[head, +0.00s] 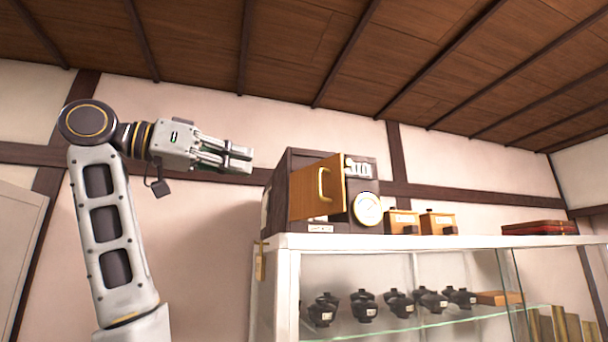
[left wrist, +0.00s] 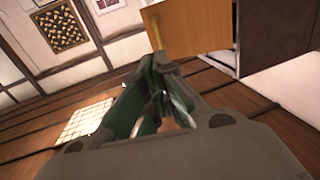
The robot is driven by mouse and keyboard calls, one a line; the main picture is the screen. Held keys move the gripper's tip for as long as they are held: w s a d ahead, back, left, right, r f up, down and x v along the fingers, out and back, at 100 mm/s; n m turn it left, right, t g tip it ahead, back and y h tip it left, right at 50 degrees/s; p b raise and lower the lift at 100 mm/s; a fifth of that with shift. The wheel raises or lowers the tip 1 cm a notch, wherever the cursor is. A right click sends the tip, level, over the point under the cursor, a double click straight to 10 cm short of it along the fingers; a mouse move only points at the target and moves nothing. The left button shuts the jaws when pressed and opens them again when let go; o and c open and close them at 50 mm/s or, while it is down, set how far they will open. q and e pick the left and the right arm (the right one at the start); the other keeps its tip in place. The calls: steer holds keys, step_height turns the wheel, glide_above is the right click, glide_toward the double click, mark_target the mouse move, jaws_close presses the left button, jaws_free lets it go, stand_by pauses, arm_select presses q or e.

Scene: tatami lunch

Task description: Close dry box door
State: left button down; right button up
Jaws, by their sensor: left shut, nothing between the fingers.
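The dry box (head: 361,170) is a dark cabinet standing on top of the glass display case, with a round dial on its front. Its wooden door (head: 311,197) with a brass handle (head: 323,184) stands ajar, swung out from the front. My left gripper (head: 249,160) is shut and empty, in the air to the left of the box and apart from the door. In the left wrist view the fingers (left wrist: 160,95) are together, with the wooden door (left wrist: 192,25) beyond them and the dark box (left wrist: 268,35) to its right. My right gripper is not in view.
The white-topped glass display case (head: 430,241) holds several dark lidded bowls (head: 366,306). Two small wooden boxes (head: 438,222) and a red box (head: 540,228) stand on top, right of the dry box.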

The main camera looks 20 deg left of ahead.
arm_select(q)
steer(key=p+x, duration=0.3)
steer(key=x, duration=1.1)
steer(key=shift+p, duration=0.35)
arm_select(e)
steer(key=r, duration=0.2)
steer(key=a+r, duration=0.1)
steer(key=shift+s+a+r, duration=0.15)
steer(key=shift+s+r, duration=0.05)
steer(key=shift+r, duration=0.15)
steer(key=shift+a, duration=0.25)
arm_select(q)
steer(key=shift+w+d, duration=0.1)
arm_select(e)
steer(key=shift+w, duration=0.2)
